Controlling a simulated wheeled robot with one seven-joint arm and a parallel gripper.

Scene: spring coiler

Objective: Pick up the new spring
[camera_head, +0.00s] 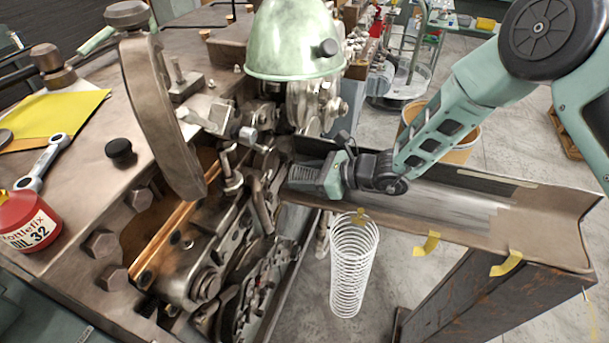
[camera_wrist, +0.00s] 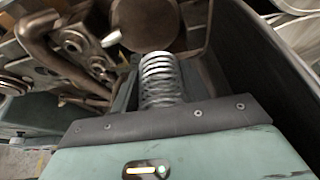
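My gripper (camera_head: 303,176) is low at the left end of the trough, close beside the coiling machine. A small silver spring (camera_wrist: 160,78) shows in the wrist view just beyond the gripper body, between what look like the two fingers. The spring's near end is hidden behind the dark edge of the gripper. I cannot tell whether the fingers touch it. In the head view this spring is hidden by my gripper and the machine.
A metal trough (camera_head: 540,216) runs right from the machine (camera_head: 205,270). A large white coil (camera_head: 352,270) hangs below its front edge near yellow tape. A red oil can (camera_head: 28,220), a wrench (camera_head: 42,162) and a yellow sheet (camera_head: 50,118) lie left. A bin (camera_head: 463,140) stands behind.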

